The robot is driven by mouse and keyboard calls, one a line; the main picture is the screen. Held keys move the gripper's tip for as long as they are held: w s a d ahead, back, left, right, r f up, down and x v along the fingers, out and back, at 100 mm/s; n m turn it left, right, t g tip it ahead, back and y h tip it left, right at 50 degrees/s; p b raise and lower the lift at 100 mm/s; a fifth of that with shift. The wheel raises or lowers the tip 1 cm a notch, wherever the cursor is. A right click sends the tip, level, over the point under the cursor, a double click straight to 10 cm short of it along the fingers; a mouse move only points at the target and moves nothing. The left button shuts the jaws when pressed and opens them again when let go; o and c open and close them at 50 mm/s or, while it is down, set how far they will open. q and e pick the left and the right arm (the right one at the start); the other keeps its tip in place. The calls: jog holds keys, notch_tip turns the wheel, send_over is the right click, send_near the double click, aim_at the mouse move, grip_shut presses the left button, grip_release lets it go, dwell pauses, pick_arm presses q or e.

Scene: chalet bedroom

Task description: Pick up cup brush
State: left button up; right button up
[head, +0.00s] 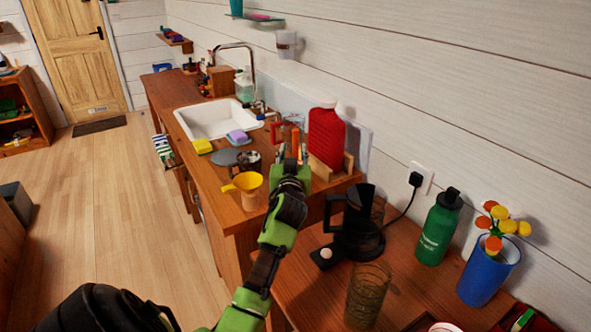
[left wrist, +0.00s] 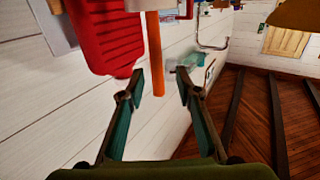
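An orange stick-like handle (head: 295,143) stands near the red ribbed hot-water bottle (head: 326,135) on the wooden counter. It may be the cup brush; no bristles show clearly. My left gripper (head: 291,160) is over the counter's near end, in front of the handle in the head view. In the left wrist view the left gripper (left wrist: 159,78) is open, its two fingers apart. The orange handle (left wrist: 157,60) shows between the fingertips there, closer to the left one; contact cannot be told. My right gripper is not in view.
A yellow funnel-like cup (head: 247,184) stands left of my arm. A black coffee maker (head: 360,228), a glass (head: 367,293) and a green bottle (head: 438,228) stand on the nearer table. The white sink (head: 215,119) is farther back. The floor at left is clear.

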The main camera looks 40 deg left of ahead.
aim_at(295, 144)
pick_arm(q)
jog(key=b+x, duration=0.1)
jog(key=x, duration=0.3)
jog(key=shift+w+r, duration=0.15)
jog(key=shift+w, duration=0.3)
jog(key=shift+r, duration=0.1)
grip_shut()
notch_tip(295, 144, up, 9)
jog(key=shift+r, duration=0.8)
jog(key=shift+r+p, duration=1.05)
jog(key=shift+p, duration=0.3)
